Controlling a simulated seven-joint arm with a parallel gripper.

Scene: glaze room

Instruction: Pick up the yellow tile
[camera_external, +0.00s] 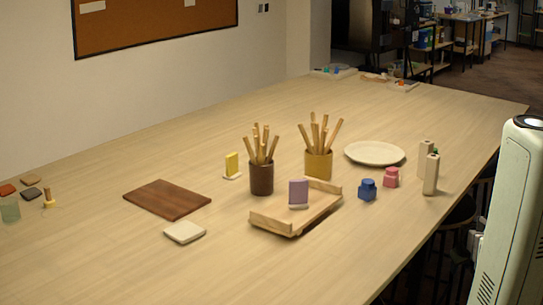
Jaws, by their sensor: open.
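The yellow tile (232,163) stands upright on a small white base (232,176) near the middle of the table. It is just left of a dark brown cup (262,178) holding several wooden sticks, with a narrow gap between them. Its front face shows clearly. My gripper is not in this view.
A wooden tray (272,222) bears a purple tile (298,191). An ochre cup (318,165) of sticks, white plate (374,152), blue jar (367,189) and pink jar (391,177) stand rightward. A brown board (167,199) and white tile (184,232) lie front-left. Behind the yellow tile is clear.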

